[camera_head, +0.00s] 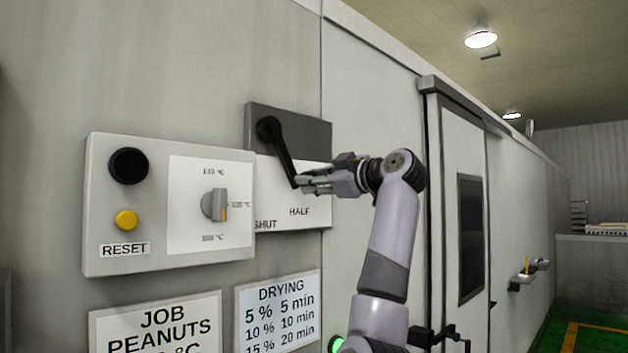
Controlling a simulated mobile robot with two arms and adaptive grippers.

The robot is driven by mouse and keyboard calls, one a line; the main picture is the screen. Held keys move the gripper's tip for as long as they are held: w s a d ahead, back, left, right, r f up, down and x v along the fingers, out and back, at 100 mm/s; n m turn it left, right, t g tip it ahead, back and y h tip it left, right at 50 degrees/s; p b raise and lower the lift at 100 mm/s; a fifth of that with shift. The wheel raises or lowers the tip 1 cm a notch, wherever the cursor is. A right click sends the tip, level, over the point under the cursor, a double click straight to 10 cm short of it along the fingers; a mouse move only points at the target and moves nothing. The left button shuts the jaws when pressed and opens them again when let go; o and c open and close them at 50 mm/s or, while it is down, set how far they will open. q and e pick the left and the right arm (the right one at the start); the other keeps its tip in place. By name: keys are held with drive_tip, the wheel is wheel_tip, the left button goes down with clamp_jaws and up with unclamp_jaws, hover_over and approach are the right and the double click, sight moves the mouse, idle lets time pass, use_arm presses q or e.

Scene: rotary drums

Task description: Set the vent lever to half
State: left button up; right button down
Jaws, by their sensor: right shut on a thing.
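The vent lever (284,154) is a black handle on a round pivot, mounted on a dark grey plate (318,132). It slants down and to the right from the pivot. Its lower tip is at the fingers of my right gripper (306,184), which is shut on it. Below the plate is a white label panel with "SHUT" at the lower left and "HALF" (299,211) to its right. The lever tip is above and slightly left of the word "HALF". My gripper covers the right part of the label panel. My left gripper is not in view.
A control box (100,200) with a black knob, a yellow reset button (125,220) and a grey temperature dial (215,205) sticks out left of the lever. Job and drying signs (278,312) hang below. A door (447,200) with a dark window stands to the right.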

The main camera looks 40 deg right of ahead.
drive_tip(key=c, duration=1.2)
unclamp_jaws()
drive_tip(key=shift+s, duration=0.1)
drive_tip(key=s, duration=1.1)
drive_tip(key=shift+s+d+f, duration=0.1)
drive_tip(key=shift+s+d, duration=0.2)
drive_tip(key=shift+s, duration=0.1)
